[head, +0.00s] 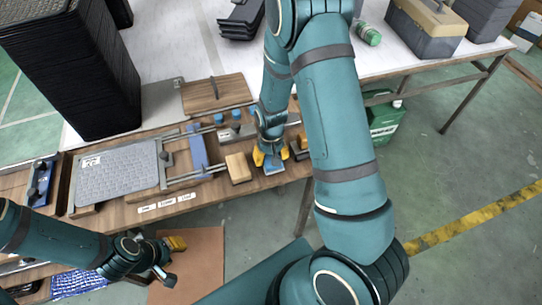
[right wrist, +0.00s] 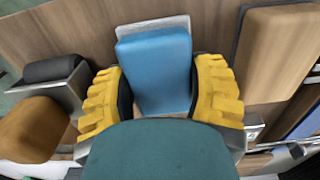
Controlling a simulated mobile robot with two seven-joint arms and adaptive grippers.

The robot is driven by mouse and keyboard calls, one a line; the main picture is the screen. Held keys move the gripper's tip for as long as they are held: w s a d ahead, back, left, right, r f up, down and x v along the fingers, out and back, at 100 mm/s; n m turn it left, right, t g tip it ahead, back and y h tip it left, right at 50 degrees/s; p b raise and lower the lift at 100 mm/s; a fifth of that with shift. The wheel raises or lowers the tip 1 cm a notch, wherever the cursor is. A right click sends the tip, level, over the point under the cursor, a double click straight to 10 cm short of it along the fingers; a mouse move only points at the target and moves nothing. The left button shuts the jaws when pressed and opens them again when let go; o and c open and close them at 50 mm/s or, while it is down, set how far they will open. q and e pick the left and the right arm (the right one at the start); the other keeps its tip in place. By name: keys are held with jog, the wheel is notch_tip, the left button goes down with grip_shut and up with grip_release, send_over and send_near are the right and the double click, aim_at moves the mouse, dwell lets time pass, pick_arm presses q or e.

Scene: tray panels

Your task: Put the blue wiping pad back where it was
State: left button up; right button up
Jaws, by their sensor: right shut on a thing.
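The blue wiping pad (head: 274,168) is at the front right of the wooden tray panel (head: 213,187). My right gripper (head: 271,158) reaches down from above, with its yellow fingers on either side of the pad. In the right wrist view the pad (right wrist: 155,68) sits between the two yellow fingers, with a pale grey edge showing beyond it. I cannot tell whether the pad touches the panel. My left gripper (head: 172,261) hangs at the lower left, away from the pad, its fingers spread and empty.
A tan block (head: 238,167) lies just left of the pad. A blue bar (head: 198,147), metal rails and a grey textured plate (head: 118,173) lie farther left. Several blue-topped parts stand behind. A black stack (head: 72,65) rises at the back left. A green container (head: 385,118) stands beyond my right arm.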

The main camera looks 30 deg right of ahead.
jog(key=shift+f, duration=0.15)
jog(key=o, duration=1)
jog(key=shift+c, duration=0.2)
jog(key=shift+r, duration=0.3)
notch_tip(320, 180, up, 12)
jog(key=f+p, duration=0.1)
jog(key=p, duration=0.2)
jog(key=shift+n+t+y, duration=0.3)
jog(key=shift+n+y, duration=0.1)
jog(key=shift+y, duration=0.5)
jog(key=s+a+f, duration=0.1)
jog(key=a+f, duration=0.1)
jog(key=a, duration=0.1)
jog(key=s+a+f, duration=0.1)
jog(key=a+f, duration=0.2)
jog(key=s+a+f, duration=0.2)
jog(key=a+f, duration=0.1)
jog(key=shift+f, duration=0.25)
jog(key=s+a+f+y, duration=0.1)
jog(key=s+a+f, duration=0.1)
jog(key=a, duration=0.2)
jog(key=s+a+f+t+y, duration=0.1)
jog(key=s+a, duration=0.2)
jog(key=a, duration=0.1)
jog(key=shift+a+f, duration=0.2)
jog(key=shift+f, duration=0.15)
